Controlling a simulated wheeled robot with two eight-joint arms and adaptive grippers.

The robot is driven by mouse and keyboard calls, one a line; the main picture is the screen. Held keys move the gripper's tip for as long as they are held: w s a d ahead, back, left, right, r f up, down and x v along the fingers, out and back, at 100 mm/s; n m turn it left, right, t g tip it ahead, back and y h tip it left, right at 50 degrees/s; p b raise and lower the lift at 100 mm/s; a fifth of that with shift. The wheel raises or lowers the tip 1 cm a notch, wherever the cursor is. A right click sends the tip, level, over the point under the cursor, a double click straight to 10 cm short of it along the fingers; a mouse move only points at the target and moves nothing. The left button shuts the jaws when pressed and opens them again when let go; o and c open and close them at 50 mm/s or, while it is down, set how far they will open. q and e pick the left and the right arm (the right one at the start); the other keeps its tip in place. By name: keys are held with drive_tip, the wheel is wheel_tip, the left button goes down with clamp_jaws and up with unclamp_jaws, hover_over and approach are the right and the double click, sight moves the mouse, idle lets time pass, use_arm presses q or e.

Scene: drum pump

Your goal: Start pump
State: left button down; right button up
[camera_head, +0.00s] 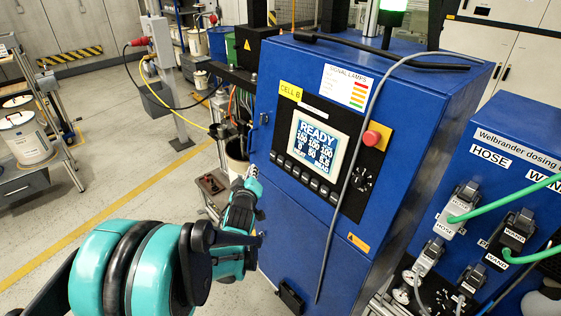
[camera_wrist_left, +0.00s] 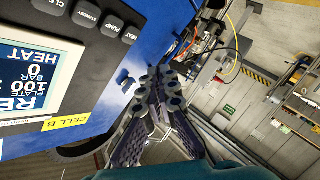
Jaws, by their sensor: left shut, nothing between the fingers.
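The blue control cabinet (camera_head: 380,90) has a black panel with a lit display (camera_head: 318,148) reading READY. A row of dark buttons (camera_head: 300,173) runs below the display. In the left wrist view the panel is upside down, and the pump button (camera_wrist_left: 109,26) shows among the heat, standby and clear buttons. My left gripper (camera_head: 251,180) is shut and empty, beside the cabinet's left edge and apart from the buttons. Its fingers also show in the left wrist view (camera_wrist_left: 159,82), to the right of the button row.
A red emergency knob (camera_head: 372,138) sits right of the display. A grey cable (camera_head: 340,205) hangs down the cabinet front. A blue dosing unit (camera_head: 520,135) with green hoses stands at the right. Hoses and a pail (camera_head: 236,165) are behind my gripper.

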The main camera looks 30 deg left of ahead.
sight(281, 160)
use_arm(q)
drive_tip(key=shift+w+d+f+b, duration=0.25)
drive_tip(key=shift+w+d, duration=0.3)
drive_tip(key=shift+w, duration=0.75)
drive_tip(key=shift+w+d+f+b, duration=0.3)
drive_tip(key=shift+w+d, duration=0.2)
drive_tip(key=shift+w, duration=0.75)
drive_tip(key=shift+w+d+f+b, duration=0.25)
drive_tip(key=shift+w+d, duration=0.3)
drive_tip(key=shift+w, duration=0.75)
drive_tip(key=shift+w+d, duration=0.1)
drive_tip(key=shift+w, duration=0.05)
drive_tip(key=shift+w+d, duration=0.1)
drive_tip(key=shift+w, duration=0.15)
drive_tip(key=shift+w+d+f+b, duration=0.1)
drive_tip(key=shift+w+d+b, duration=0.05)
drive_tip(key=shift+w+b, duration=0.2)
drive_tip(key=shift+s+a, duration=0.3)
drive_tip(key=shift+s, duration=0.45)
